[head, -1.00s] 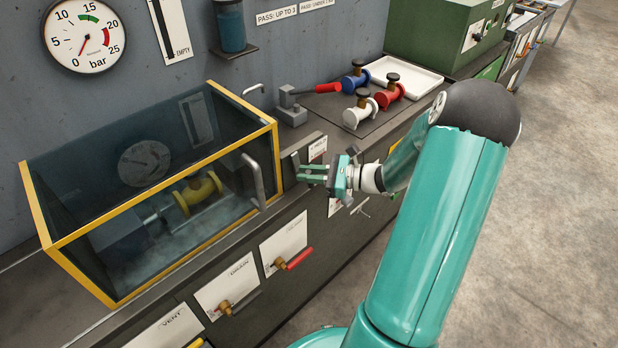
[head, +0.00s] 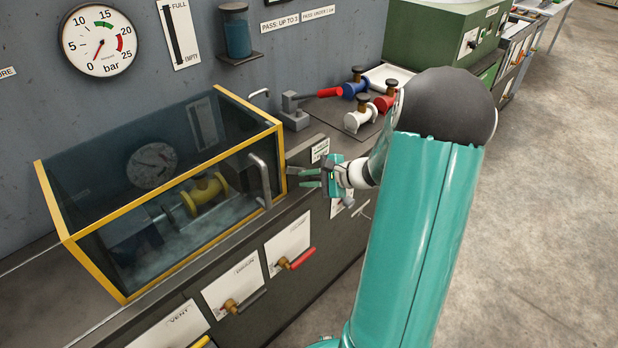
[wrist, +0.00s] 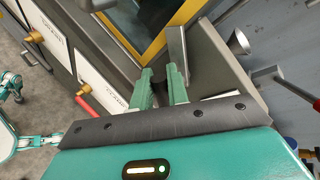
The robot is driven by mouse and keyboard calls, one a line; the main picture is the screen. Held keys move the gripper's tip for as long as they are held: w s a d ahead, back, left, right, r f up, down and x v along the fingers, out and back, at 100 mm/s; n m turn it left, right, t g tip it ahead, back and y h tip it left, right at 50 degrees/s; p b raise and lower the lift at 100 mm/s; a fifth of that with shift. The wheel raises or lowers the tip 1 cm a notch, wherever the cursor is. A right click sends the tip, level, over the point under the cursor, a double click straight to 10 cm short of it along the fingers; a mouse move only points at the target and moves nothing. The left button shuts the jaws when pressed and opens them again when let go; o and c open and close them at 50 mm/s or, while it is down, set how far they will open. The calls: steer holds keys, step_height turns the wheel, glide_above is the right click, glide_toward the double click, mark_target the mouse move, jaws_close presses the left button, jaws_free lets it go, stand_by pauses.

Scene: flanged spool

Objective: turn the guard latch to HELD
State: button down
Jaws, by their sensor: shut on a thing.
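The guard is a clear box with a yellow frame (head: 180,148). It sits closed over a yellow flanged spool (head: 205,190) on the bench. My gripper (head: 303,177) is at the guard's right front corner, beside a small label plate (head: 320,150). In the wrist view my gripper (wrist: 161,84) has its two green fingers close together around a dark piece, which I take to be the guard latch (wrist: 161,77). The fingers hide most of it. A flat grey bar (wrist: 178,50) stands just beyond the fingers. I cannot read which position the latch is in.
A silver handle (head: 262,180) on the guard's front is close to my fingers. Red-handled (head: 297,260) and brass valves line the bench front. A grey clamp with a red handle (head: 323,94) and several spools stand behind. Open floor (head: 545,200) lies to the right.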

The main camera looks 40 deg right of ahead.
steer(key=shift+a+f+n+h, duration=0.15)
steer(key=shift+n+h, duration=0.4)
steer(key=shift+h, duration=0.05)
steer(key=shift+a+f+n+h, duration=0.1)
steer(key=shift+f+n+h, duration=0.05)
steer(key=shift+n+h, duration=0.45)
steer(key=shift+f+n+h, duration=0.4)
steer(key=shift+n+h, duration=0.45)
steer(key=shift+h, duration=0.25)
steer(key=c, duration=1.7)
jaws_free()
steer(key=shift+s, duration=0.1)
steer(key=v, duration=1.3)
steer(key=shift+s+r, duration=0.2)
steer(key=shift+s, duration=0.15)
